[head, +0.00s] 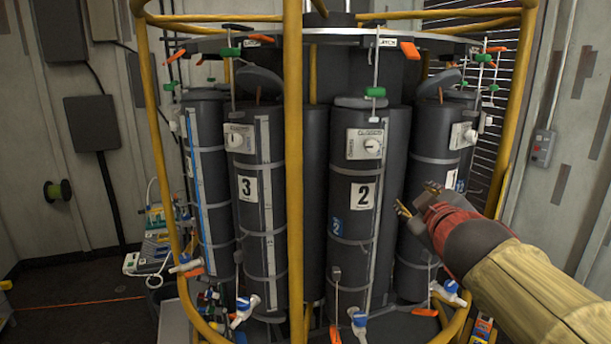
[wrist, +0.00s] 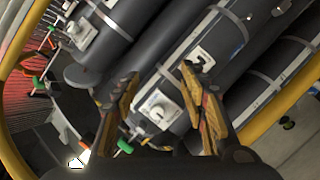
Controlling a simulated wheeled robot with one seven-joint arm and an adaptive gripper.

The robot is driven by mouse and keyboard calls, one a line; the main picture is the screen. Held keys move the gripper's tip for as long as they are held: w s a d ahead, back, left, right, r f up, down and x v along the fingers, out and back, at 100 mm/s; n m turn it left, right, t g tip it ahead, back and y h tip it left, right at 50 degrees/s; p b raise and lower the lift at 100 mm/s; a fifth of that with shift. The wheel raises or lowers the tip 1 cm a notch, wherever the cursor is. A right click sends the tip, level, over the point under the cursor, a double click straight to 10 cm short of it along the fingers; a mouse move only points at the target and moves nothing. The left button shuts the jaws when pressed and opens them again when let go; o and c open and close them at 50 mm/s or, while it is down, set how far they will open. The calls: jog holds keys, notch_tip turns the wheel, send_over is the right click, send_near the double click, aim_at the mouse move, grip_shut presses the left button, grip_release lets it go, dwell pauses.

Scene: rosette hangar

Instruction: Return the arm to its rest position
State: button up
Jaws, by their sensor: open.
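My gripper (head: 416,198) is open and empty at the right in the head view, in front of the grey cylinders and just right of the cylinder marked 2 (head: 340,260). My arm reaches in from the lower right. In the wrist view my gripper's two fingers (wrist: 163,100) stand apart, with a white dial box (wrist: 157,108) of a cylinder behind the gap. No object is between the fingers. The cylinder behind my gripper is partly hidden by it.
A yellow tube frame (head: 294,150) surrounds the rosette, with one upright in front. The cylinder marked 3 (head: 270,240) hangs left of it. Blue-white valves (head: 243,308) hang below. A grey wall box (head: 540,148) is at right. Floor at left (head: 70,300) is mostly clear.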

jog(key=s+d+f+m+g, duration=0.1)
jog(key=s+f+m+g, duration=0.25)
jog(key=s+f, duration=0.5)
jog(key=s+f+m+g, duration=0.2)
jog(key=s+f+g, duration=0.3)
jog(key=f, duration=0.6)
jog(key=s+a+f+m+y, duration=0.1)
jog(key=s+a+f, duration=0.2)
jog(key=s, duration=0.4)
jog(key=s+a+f+m+g+y, duration=0.1)
jog(key=s+a+f, duration=0.3)
jog(key=s, duration=0.3)
jog(key=shift+s+a+f, duration=0.15)
jog(key=shift+s+f, duration=0.1)
jog(key=shift+f, duration=0.2)
jog(key=shift+c, duration=0.4)
